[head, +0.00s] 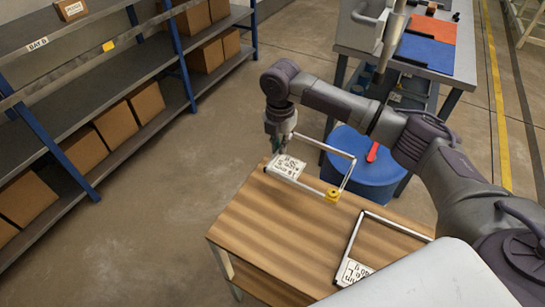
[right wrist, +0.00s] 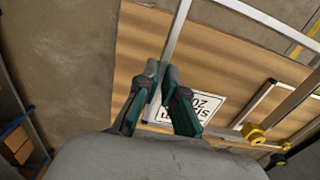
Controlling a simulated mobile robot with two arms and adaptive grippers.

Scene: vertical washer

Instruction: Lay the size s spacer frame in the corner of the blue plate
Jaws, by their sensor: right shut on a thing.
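A thin metal spacer frame (head: 325,149) with a white label plate (head: 288,166) is at the far left corner of the wooden table. My right gripper (head: 279,147) is shut on its edge by the label; the right wrist view shows the fingers (right wrist: 164,88) closed on the frame's bar (right wrist: 180,28). The label's size is not clearly readable. I cannot tell whether the frame touches the table. A second frame (head: 350,240) with a label lies at the table's near right, partly covered by my arm. The blue plate (head: 425,54) is on the grey bench at top right. My left gripper is not in view.
The wooden table (head: 265,230) has bare room at its middle. A blue drum (head: 365,150) with a red item stands behind it. An orange plate (head: 432,29) and a grey bin (head: 362,25) are on the bench (head: 350,45). Shelves with cardboard boxes (head: 146,101) stand left.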

